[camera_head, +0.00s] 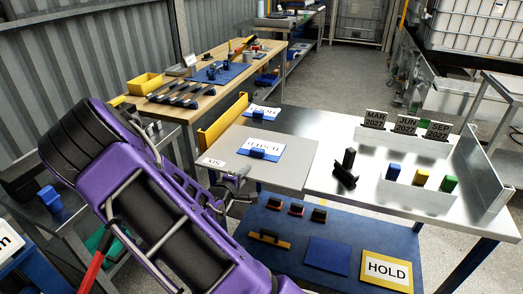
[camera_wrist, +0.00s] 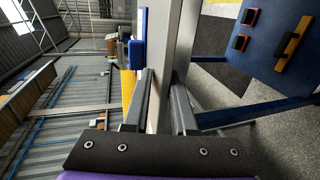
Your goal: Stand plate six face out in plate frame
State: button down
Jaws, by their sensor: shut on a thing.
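My gripper (camera_head: 229,190) is at the front edge of a flat grey panel (camera_head: 293,165) at the left end of the steel table. A small white label (camera_head: 213,162) on the panel's left corner seems to read SIX upside down. In the wrist view, the fingers (camera_wrist: 162,112) are shut on a grey slab (camera_wrist: 174,55) seen edge-on, apparently this panel's edge. A white card in a blue holder (camera_head: 258,153) stands on the panel. Another marked card (camera_head: 265,112) is behind it. I cannot pick out plate six or the plate frame with certainty.
Date cards (camera_head: 406,125) stand at the back of the steel table (camera_head: 330,130), with coloured blocks (camera_head: 420,177) and a black piece (camera_head: 346,172) nearer. A blue lower shelf (camera_head: 290,245) holds stamps and a HOLD card (camera_head: 387,270). A yellow rail (camera_head: 222,122) borders the panel.

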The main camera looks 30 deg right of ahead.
jog(key=shift+r+p, duration=2.85)
jog(key=shift+r, duration=0.7)
jog(key=shift+w+r, duration=0.1)
jog(key=shift+r, duration=2.75)
